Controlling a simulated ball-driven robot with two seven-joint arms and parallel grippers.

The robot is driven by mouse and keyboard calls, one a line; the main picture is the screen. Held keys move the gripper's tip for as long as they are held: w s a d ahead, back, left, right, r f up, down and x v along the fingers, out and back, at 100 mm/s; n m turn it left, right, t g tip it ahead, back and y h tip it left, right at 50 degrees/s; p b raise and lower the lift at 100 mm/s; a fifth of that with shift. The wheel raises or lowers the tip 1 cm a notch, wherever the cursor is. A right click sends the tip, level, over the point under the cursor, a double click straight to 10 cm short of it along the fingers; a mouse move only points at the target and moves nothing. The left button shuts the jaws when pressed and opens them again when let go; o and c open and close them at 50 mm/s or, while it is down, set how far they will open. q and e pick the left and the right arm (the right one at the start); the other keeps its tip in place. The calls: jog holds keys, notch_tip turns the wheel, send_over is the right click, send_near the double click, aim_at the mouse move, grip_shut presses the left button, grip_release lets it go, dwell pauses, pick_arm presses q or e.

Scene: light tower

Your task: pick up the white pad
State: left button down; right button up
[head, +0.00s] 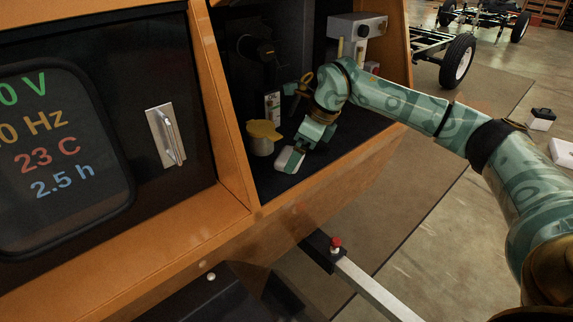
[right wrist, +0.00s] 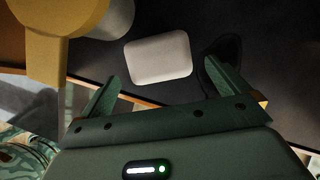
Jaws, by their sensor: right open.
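The white pad (head: 289,159) lies on the dark floor of the orange cabinet's open bay, near its front edge. In the right wrist view the pad (right wrist: 158,58) is a pale rounded block ahead of my right gripper (right wrist: 163,72). The two green fingers stand apart, one on each side of the pad's near end, with nothing held between them. In the head view my right gripper (head: 303,147) is low in the bay, just above and beside the pad, and hides part of it. Whether a finger touches the pad I cannot tell. My left gripper is not in view.
A pale container with a yellow top (head: 263,130) stands close left of the pad. A white box-headed device (head: 357,27) is at the back right of the bay. The orange cabinet sill (head: 340,160) runs along the front. A red-topped knob (head: 335,243) sits below.

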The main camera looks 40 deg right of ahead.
jog(key=shift+x, duration=1.1)
jog(key=shift+s+r, duration=0.1)
jog(key=shift+r, duration=0.15)
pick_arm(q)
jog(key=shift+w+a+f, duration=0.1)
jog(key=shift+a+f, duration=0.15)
pick_arm(e)
jog(key=c, duration=1.1)
